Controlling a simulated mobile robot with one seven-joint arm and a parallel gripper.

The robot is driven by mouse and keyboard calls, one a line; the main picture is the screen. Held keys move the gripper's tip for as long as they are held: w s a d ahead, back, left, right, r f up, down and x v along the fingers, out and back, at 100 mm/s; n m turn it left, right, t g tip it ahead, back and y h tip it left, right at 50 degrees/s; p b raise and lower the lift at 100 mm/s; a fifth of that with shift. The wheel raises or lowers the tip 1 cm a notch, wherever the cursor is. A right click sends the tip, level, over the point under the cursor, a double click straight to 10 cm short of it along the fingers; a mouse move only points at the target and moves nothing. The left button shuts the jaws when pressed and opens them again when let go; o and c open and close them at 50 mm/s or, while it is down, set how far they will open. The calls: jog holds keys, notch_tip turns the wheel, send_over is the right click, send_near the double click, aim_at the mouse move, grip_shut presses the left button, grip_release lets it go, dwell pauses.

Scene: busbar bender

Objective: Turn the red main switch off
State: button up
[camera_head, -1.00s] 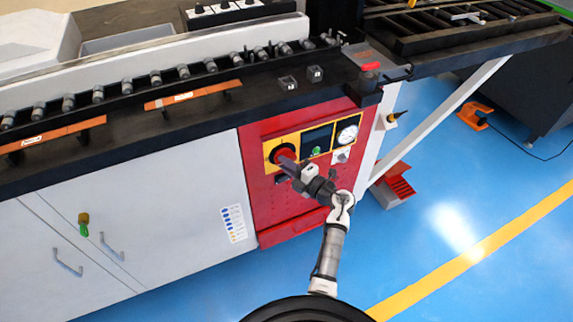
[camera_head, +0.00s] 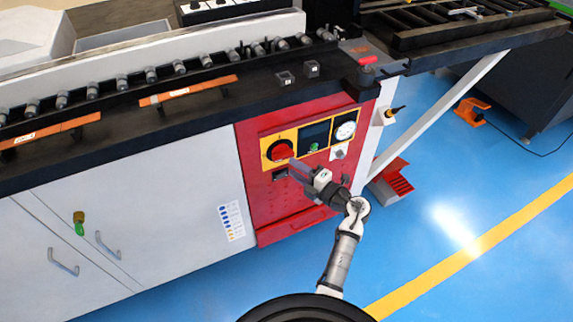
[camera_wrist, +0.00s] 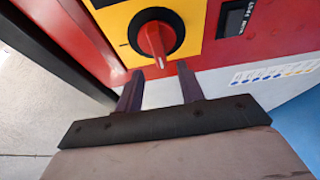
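The red main switch (camera_head: 281,150) is a red rotary knob on a black round base, set in a yellow plate on the red control panel (camera_head: 265,210). In the wrist view the red knob (camera_wrist: 156,40) has a pale pointer mark and points down and slightly right, toward the gap between my fingers. My gripper (camera_head: 294,165) is in front of the panel, just below and right of the switch. In the wrist view my gripper (camera_wrist: 158,80) has its two dark fingers apart with nothing between them. The fingertips are just short of the knob.
A green button (camera_head: 314,147), a dark display (camera_head: 315,132) and a round gauge (camera_head: 346,131) sit right of the switch. A red-handled part (camera_head: 367,64) stands at the table's edge above. Blue floor (camera_head: 430,210) is open to the right.

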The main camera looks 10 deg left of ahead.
jog(key=b+v, duration=0.1)
jog(key=v, duration=0.7)
jog(key=shift+d, duration=0.2)
